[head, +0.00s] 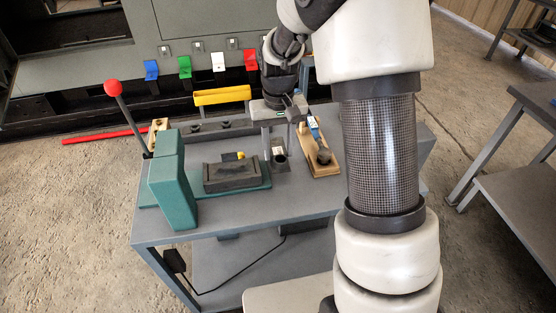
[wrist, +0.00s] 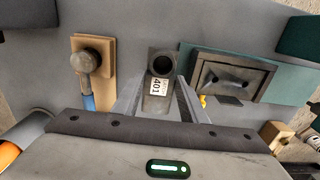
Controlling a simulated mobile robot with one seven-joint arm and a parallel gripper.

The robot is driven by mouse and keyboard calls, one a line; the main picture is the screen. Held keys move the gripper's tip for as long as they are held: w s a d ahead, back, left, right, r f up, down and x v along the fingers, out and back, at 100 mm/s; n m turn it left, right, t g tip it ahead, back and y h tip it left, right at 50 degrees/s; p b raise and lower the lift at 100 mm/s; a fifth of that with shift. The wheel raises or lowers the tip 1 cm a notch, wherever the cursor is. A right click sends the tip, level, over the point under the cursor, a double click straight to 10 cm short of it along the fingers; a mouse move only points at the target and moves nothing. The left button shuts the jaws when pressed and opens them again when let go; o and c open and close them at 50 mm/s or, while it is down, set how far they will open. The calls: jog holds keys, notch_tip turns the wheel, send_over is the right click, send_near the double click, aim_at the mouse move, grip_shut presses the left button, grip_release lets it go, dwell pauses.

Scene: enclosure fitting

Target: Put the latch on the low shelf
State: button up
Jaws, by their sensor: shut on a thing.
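The latch is probably the grey metal piece with a round dark opening at its end and a white label reading 401 (wrist: 157,95). It sits between the two fingers of my gripper (wrist: 160,100) in the wrist view. In the head view the piece (head: 280,160) shows below my gripper (head: 279,140), over the grey workbench (head: 300,195). My gripper is shut on it. I cannot tell whether it touches the bench top. A low shelf (head: 245,265) shows under the bench, partly hidden by the top and my arm.
A wooden block with a round-headed, blue-handled tool (head: 320,150) stands close right of my gripper. A green fixture with a dark block (head: 235,178), a tall green block (head: 170,185) and a red-knobbed lever (head: 113,90) are left. A yellow tray (head: 222,96) is behind. A cable hangs at the front.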

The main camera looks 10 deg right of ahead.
aim_at(279, 153)
jog(key=shift+f, duration=2)
jog(key=shift+f+b, duration=0.15)
jog(key=shift+b, duration=0.15)
jog(key=o, duration=1.3)
jog(key=shift+c, duration=0.2)
